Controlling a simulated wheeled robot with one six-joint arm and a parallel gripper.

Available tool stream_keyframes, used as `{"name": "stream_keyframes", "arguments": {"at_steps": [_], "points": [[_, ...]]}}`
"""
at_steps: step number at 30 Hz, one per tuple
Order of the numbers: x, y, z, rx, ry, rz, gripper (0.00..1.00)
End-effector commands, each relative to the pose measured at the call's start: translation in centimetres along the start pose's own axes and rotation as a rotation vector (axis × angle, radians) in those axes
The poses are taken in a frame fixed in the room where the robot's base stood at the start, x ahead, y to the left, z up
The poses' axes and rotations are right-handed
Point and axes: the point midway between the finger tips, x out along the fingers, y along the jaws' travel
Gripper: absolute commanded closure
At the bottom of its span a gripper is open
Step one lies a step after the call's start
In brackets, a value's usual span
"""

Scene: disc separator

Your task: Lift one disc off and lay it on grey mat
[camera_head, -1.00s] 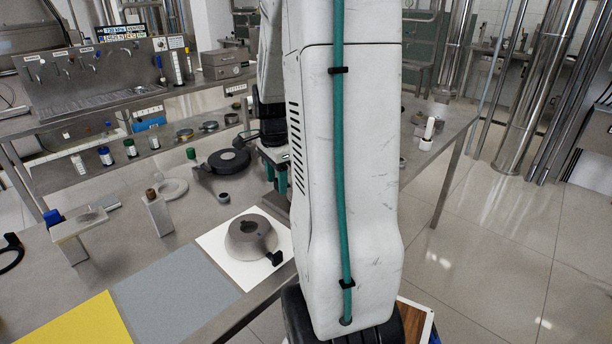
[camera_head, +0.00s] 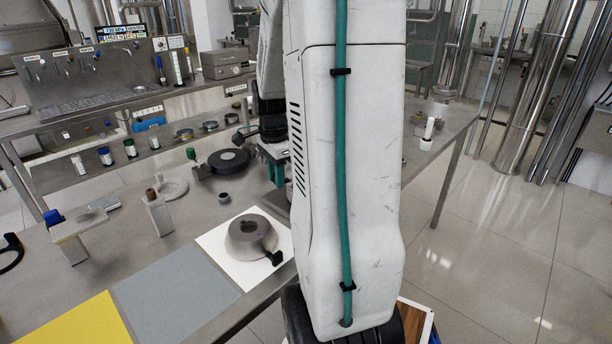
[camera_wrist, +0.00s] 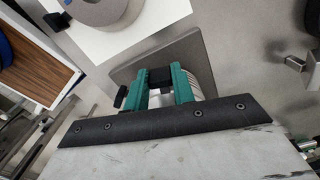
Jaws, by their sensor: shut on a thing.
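My gripper shows in the wrist view (camera_wrist: 161,84), its two teal fingers shut on a black tab (camera_wrist: 159,77). Pale, ribbed edges like a disc stack (camera_wrist: 193,84) show beside the fingers. I cannot tell whether the tab belongs to one disc or how far it is lifted. In the head view my gripper (camera_head: 273,165) is partly hidden behind my arm, over the back right of the bench. The grey mat (camera_head: 175,290) lies flat and bare at the bench's front.
A grey conical hood (camera_head: 250,237) with a black handle sits on a white mat (camera_head: 222,262), right of the grey mat. A yellow mat (camera_head: 75,325) lies left. A black round disc-shaped item (camera_head: 229,160), a small block on a stand (camera_head: 157,213) and bottles stand farther back.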

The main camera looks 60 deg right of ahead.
Motion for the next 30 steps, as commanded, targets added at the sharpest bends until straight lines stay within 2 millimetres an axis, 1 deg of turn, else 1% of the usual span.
{"name": "stream_keyframes", "arguments": {"at_steps": [3, 24, 30], "points": [[-0.9, 0.0, 0.0, 0.000, 0.001, -0.003, 1.00], [-5.8, 0.0, 0.0, 0.000, 0.001, -0.002, 1.00], [-6.9, 0.0, 0.0, 0.000, 0.001, -0.002, 1.00]]}}
